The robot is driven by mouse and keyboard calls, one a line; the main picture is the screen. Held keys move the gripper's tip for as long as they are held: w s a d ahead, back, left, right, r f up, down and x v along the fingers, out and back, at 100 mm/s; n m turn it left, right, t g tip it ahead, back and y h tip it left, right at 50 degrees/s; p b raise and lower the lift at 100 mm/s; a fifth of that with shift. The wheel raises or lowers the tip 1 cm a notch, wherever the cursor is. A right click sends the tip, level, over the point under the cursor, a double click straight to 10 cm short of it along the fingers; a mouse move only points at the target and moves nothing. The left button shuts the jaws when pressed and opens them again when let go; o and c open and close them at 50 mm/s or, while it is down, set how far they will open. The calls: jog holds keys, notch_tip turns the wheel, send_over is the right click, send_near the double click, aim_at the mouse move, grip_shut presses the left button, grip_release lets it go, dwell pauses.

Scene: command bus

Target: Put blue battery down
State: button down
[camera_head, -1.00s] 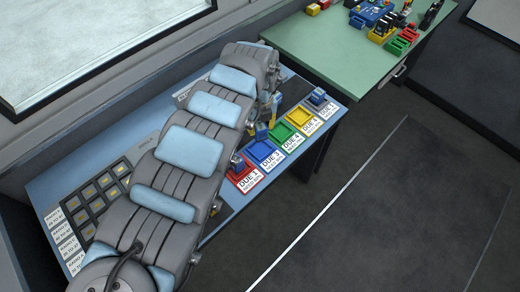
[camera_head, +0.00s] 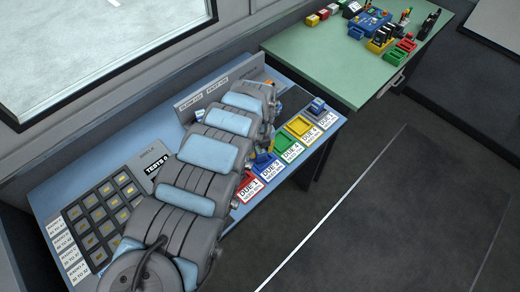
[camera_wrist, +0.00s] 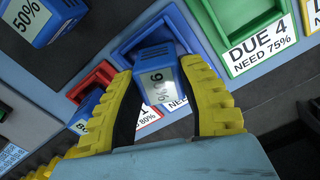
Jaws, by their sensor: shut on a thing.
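In the wrist view, my gripper (camera_wrist: 165,100) has its yellow fingers closed on a blue battery (camera_wrist: 157,62) with a pale label that is partly readable. The battery is at the blue tray (camera_wrist: 174,28), over its lower part. I cannot tell whether it touches the tray floor. In the head view, my gripper (camera_head: 262,160) is beside the row of coloured trays, partly hidden by my arm.
The red tray (camera_wrist: 92,78) is left of the blue one, with another blue battery (camera_wrist: 84,112) close by. The green tray (camera_wrist: 250,14) is at right. A battery marked 50% (camera_wrist: 44,18) is at upper left. The yellow tray (camera_head: 298,126) is empty.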

aim_at(260, 150)
jog(key=shift+f, duration=0.2)
jog(key=c, duration=0.7)
grip_release()
jog(key=shift+w+a+r, duration=0.1)
jog(key=shift+r, duration=0.5)
notch_tip(260, 150, up, 9)
jog(key=shift+f+b, duration=0.1)
jog(key=shift+b, duration=0.4)
jog(key=shift+r+p, duration=0.3)
jog(key=shift+r, duration=0.9)
jog(key=shift+d, duration=0.2)
